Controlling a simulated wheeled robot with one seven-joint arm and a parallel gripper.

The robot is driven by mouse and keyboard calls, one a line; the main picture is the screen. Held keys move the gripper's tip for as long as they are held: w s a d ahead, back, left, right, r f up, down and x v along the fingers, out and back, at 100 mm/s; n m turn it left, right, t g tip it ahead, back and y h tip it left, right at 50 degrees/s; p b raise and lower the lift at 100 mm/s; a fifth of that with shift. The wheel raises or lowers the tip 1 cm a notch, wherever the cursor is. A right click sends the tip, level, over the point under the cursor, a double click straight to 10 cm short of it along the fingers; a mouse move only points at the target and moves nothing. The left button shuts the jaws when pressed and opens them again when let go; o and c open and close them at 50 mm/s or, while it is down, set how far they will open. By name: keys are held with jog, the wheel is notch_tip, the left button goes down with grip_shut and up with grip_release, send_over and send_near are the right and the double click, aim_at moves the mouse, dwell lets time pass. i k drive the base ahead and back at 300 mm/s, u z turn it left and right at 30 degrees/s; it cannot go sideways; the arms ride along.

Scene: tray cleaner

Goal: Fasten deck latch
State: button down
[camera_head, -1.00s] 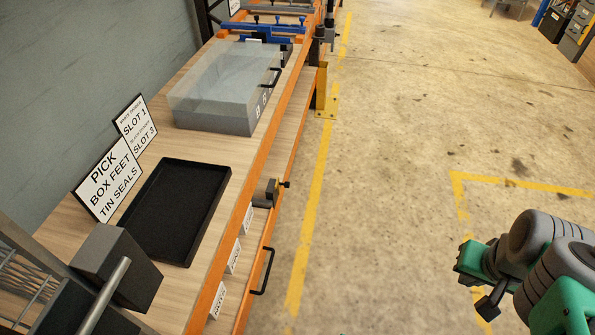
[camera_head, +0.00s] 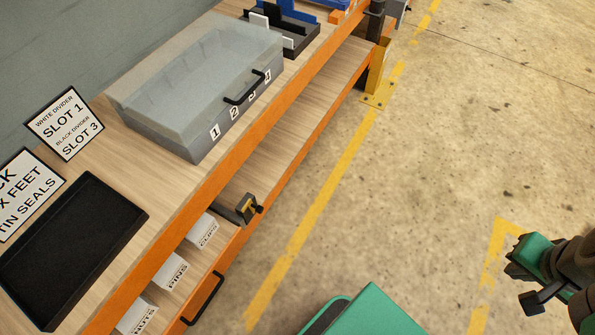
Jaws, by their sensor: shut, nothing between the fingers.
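A small dark latch (camera_head: 240,208) with a yellow part and a black knob sits on the front edge of the lower deck (camera_head: 300,135), under the orange bench rail. It is the only latch-like part I see there; whether it is engaged I cannot tell. My gripper (camera_head: 532,298), at the end of my green and grey arm, is at the lower right edge, over the floor. It is shut and empty, far to the right of the latch and apart from it. Part of the arm is cut off by the picture edge.
On the bench stand a clear-lidded grey box (camera_head: 165,130) with numbered slots, a black tray (camera_head: 125,210) and signs (camera_head: 65,123). White labelled bins (camera_head: 172,270) and a black handle (camera_head: 203,298) are below. The floor (camera_head: 400,200) right of the bench is clear.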

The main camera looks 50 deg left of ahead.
aim_at(258, 208)
jog(key=u, duration=0.05)
jog(key=i, duration=0.35)
jog(key=u, duration=3.55)
jog(key=i, duration=0.5)
jog(key=z, duration=0.15)
